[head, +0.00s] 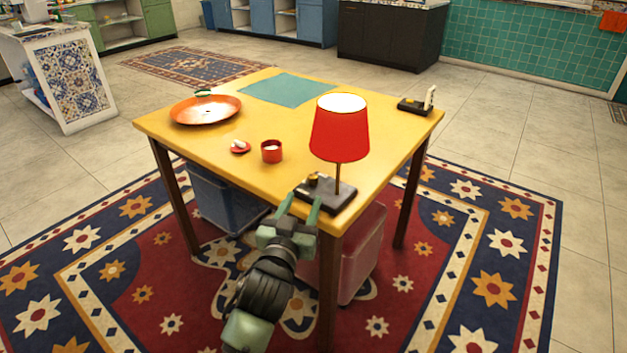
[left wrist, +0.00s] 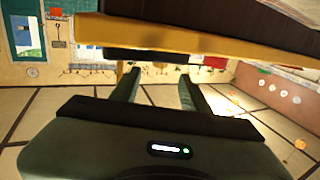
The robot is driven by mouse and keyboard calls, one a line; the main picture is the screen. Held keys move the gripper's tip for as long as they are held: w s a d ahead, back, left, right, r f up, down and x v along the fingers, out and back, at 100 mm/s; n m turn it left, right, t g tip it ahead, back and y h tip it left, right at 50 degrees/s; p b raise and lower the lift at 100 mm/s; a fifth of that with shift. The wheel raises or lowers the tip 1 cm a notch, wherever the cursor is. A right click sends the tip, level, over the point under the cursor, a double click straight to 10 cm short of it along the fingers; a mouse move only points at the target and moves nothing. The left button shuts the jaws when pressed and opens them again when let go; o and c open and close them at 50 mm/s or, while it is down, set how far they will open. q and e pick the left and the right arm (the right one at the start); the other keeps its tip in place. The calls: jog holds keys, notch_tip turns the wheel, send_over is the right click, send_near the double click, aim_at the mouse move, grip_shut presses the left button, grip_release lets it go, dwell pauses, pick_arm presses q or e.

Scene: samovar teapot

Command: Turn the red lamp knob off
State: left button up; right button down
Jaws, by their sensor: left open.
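The red lamp (head: 339,134) stands near the front right corner of the yellow table (head: 215,152). My right gripper is not in view.
On the table are a red cup (head: 271,151), a small red dish (head: 240,147), an orange plate (head: 205,109), a teal mat (head: 289,90) and a dark block with a switch-like part (head: 415,106). A blue bin (head: 222,198) and a pale bin (head: 362,257) stand underneath.

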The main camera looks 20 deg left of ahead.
aim_at(311, 180)
pick_arm(q)
jog(key=w, duration=0.3)
jog(key=w+b, duration=0.1)
jog(key=w, duration=0.3)
jog(key=shift+w+a+r, duration=0.15)
jog(key=shift+w+r, duration=0.05)
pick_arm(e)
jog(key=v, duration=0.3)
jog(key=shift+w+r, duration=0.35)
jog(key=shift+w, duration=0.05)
pick_arm(q)
grip_shut()
